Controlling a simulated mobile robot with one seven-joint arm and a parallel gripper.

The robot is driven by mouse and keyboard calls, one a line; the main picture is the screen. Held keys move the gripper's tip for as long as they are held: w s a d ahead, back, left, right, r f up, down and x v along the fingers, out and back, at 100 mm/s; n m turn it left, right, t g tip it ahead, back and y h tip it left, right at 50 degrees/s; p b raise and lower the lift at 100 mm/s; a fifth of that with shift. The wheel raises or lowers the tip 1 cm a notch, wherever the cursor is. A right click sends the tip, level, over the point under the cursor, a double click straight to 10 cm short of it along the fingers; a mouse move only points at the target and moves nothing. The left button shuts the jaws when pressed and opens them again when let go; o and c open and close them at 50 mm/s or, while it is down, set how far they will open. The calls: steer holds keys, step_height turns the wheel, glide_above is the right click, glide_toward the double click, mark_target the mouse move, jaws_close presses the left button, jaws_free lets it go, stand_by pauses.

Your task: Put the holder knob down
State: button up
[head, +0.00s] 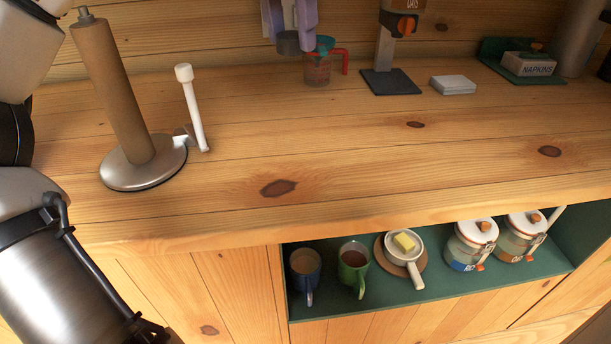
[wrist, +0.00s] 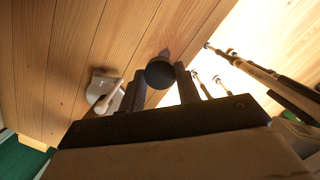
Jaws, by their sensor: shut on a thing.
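The holder knob (wrist: 159,72) is a dark round ball in the wrist view. It sits between the two dark fingers of my gripper (wrist: 160,84), which is shut on it and off the wooden surface behind. The gripper itself does not show in the head view; only my arm links show at the left edge. A paper-towel holder (head: 113,80) stands upright on the counter at the left, with a tan core, a small metal tip on top, a round metal base and a white side rod (head: 193,108).
The wooden counter (head: 340,140) has wide bare space in the middle and front. A measuring cup (head: 317,67), a dark-based dispenser (head: 391,83), a white stack (head: 453,85) and a napkin box (head: 528,64) stand at the back. Mugs, a pan and jars fill the green shelf (head: 440,290) below.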

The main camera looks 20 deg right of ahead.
mark_target(299, 176)
steer(key=shift+s+d+f, duration=0.1)
steer(key=shift+s+f, duration=0.05)
steer(key=shift+f, duration=0.45)
step_height(299, 176, down, 19)
steer(key=shift+f+b, duration=0.1)
steer(key=shift+b, duration=1.15)
steer(key=o, duration=0.9)
steer(key=shift+o, duration=0.2)
step_height(299, 176, up, 12)
steer(key=a+p, duration=0.1)
steer(key=shift+s+a, duration=0.3)
steer(key=shift+s, duration=0.1)
